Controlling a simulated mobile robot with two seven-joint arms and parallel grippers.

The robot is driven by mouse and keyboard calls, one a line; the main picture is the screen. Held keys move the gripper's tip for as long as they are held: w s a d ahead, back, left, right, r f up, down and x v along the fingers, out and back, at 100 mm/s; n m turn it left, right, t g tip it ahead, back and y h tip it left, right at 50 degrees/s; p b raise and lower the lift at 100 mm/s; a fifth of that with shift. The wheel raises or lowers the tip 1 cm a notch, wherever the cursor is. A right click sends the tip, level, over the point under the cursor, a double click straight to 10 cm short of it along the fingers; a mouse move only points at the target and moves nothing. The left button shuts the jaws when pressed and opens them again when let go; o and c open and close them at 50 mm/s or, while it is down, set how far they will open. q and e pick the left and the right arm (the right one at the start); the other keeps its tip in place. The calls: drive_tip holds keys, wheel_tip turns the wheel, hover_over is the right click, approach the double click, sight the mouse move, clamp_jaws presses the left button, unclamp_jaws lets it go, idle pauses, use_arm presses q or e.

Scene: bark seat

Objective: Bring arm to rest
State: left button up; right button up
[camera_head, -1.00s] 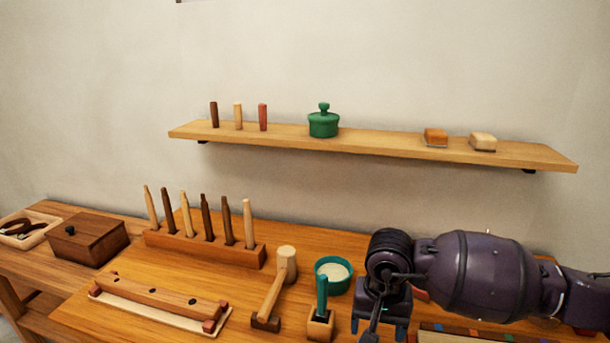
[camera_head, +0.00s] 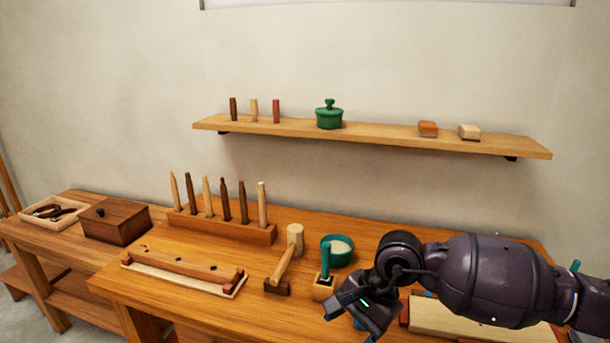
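My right arm comes in from the right, over the right part of the workbench (camera_head: 190,310). Its gripper (camera_head: 345,318) hangs at the front of the bench, to the right of the small wooden block holder (camera_head: 323,288) with a teal-handled tool (camera_head: 325,256). The fingers are dark and seen at a slant, so I cannot tell whether they are open or shut. I see nothing clearly held in them. My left gripper is not in view.
A wooden mallet (camera_head: 284,262), a teal bowl (camera_head: 341,251), a rack of several pegs (camera_head: 222,228) and a drilled bar (camera_head: 182,269) stand on the bench. A lidded box (camera_head: 115,221) and tray (camera_head: 53,212) are at the left. A wall shelf (camera_head: 370,137) holds a green pot (camera_head: 329,115).

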drive_tip(key=s+a+r+m+y, duration=0.1)
drive_tip(key=a+r+m+y, duration=0.55)
drive_tip(key=a+r, duration=0.2)
drive_tip(key=w+r+m+t+y, duration=0.3)
drive_tip(key=r+m+t+y, duration=0.45)
drive_tip(key=m, duration=0.85)
drive_tip(key=w+d+f+m+t+h, duration=0.35)
drive_tip(key=d+f+m+t, duration=0.2)
drive_tip(key=m, duration=0.65)
drive_tip(key=w+d+f+m+t+h, duration=0.2)
drive_tip(key=d+f+m+t+h, duration=0.3)
drive_tip(key=m, duration=0.8)
drive_tip(key=s+d+f+m+h, duration=0.4)
drive_tip(key=d+f+m+h, duration=0.2)
drive_tip(key=d+f+m, duration=0.25)
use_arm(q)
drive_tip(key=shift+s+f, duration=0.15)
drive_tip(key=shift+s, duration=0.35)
use_arm(e)
drive_tip(key=s+d+f+m+g+h, duration=0.2)
drive_tip(key=s+d+f+m+g, duration=0.1)
drive_tip(key=s+f, duration=0.6)
drive_tip(key=s+d+f+m+g+h, duration=0.2)
drive_tip(key=s+d+f, duration=0.4)
drive_tip(key=s+f, duration=0.4)
drive_tip(key=shift+s+d+f+m+g, duration=0.15)
drive_tip(key=shift+s+f+m+g, duration=0.35)
drive_tip(key=shift+s, duration=0.55)
